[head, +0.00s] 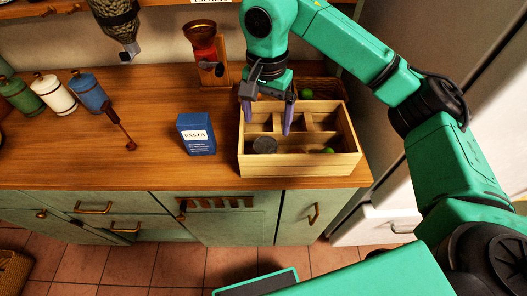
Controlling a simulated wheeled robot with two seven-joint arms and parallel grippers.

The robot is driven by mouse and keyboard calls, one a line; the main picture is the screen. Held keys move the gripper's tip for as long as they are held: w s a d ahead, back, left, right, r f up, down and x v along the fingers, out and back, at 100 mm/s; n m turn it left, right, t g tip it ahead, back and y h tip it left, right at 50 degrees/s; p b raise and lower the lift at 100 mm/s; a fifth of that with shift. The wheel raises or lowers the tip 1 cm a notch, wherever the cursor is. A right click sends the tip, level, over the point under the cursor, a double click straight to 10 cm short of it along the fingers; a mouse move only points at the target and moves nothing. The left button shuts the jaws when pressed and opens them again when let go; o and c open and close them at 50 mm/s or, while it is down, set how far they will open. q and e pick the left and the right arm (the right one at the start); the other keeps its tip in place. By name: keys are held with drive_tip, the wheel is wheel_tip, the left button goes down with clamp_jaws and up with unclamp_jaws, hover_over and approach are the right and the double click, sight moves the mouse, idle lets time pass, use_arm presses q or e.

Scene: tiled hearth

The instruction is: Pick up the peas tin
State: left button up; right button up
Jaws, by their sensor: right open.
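A wooden crate (300,167) with compartments stands at the right end of the wooden counter. A tin with a round grey top (264,145) sits in its front left compartment; it may be the peas tin, but its label is hidden by the crate wall. My right gripper (268,114) reaches in over the crate's left part from behind. Its two purple fingers are spread apart with nothing between them. They are behind the grey top in the picture and appear apart from it. My left gripper is out of view.
A blue pasta box (196,135) stands left of the crate. A green round item (327,151) lies in the crate's front right. Behind are a basket (322,90) and a red-topped dispenser (203,50). Bottles (54,94) stand at left. The counter's front middle is clear.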

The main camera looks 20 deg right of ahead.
drive_tip(key=f+p, duration=0.1)
drive_tip(key=f, duration=0.3)
drive_tip(key=f+p, duration=0.2)
drive_tip(key=f, duration=0.2)
drive_tip(key=f+p, duration=0.1)
drive_tip(key=f, duration=0.3)
drive_tip(key=shift+s+a+f+p, duration=0.1)
drive_tip(key=shift+s+f+p, duration=0.15)
drive_tip(key=shift+p, duration=0.1)
drive_tip(key=shift+f, duration=0.15)
clamp_jaws()
drive_tip(key=shift+w, duration=0.1)
wheel_tip(320, 180, up, 13)
drive_tip(key=b, duration=0.3)
drive_tip(key=shift+b, duration=0.4)
wheel_tip(320, 180, up, 7)
